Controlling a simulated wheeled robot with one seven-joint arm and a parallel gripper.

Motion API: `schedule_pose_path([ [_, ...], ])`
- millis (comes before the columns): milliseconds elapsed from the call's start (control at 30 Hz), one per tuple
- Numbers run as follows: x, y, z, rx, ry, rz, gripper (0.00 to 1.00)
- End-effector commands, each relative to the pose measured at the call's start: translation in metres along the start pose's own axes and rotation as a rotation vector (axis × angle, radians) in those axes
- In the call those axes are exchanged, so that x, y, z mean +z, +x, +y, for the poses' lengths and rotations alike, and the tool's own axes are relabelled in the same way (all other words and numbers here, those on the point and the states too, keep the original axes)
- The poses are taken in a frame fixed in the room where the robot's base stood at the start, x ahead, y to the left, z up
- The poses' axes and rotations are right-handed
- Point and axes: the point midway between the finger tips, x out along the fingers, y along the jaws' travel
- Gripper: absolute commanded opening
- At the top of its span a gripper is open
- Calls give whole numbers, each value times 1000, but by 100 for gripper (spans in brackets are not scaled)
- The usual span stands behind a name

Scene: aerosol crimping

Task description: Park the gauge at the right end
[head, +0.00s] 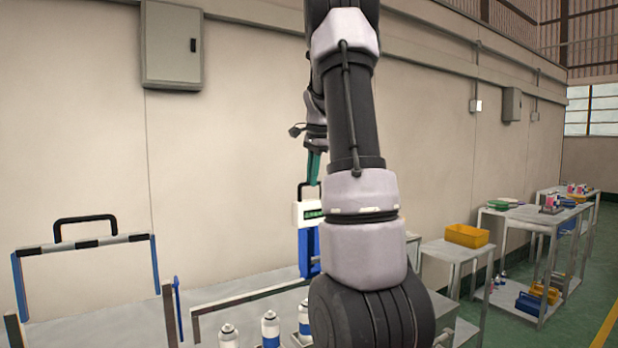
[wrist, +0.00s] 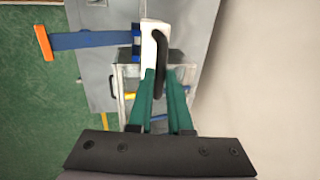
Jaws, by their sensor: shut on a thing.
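The gauge (head: 309,214), as I take it, is a white block with a green display and a black carry handle (head: 303,190). It stands over a blue upright part in the head view, partly hidden behind my arm. In the wrist view the gauge's white top (wrist: 151,38) and black handle (wrist: 159,62) are at the upper middle. My gripper (wrist: 161,75), with green fingers, is shut on the handle from above; its green fingers also show in the head view (head: 314,168). I cannot tell whether the gauge touches the bench.
White cans with blue bands (head: 270,330) stand at the front of the grey bench, near a metal rail (head: 250,297). A black-handled frame (head: 85,242) stands at left. A blue bar with an orange end (wrist: 42,42) juts left. A yellow bin (head: 467,235) sits on a right table. The wall is close behind.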

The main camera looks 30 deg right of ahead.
Motion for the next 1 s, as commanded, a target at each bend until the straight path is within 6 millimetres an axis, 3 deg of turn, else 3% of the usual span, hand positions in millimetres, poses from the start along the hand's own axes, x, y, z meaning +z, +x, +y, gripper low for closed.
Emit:
schedule_pose_path([
  [167, -6, -1, 1, -1, 3, 11, 0],
  [200, -6, -1, 1, -1, 3, 11, 33],
  [233, -6, -1, 1, -1, 4, 11, 44],
  [267, -6, -1, 1, -1, 3, 10, 47],
  [667, -3, -8, 0, -3, 2, 7, 47],
  [1000, -4, -72, 0, -5, 2, 9, 47],
])
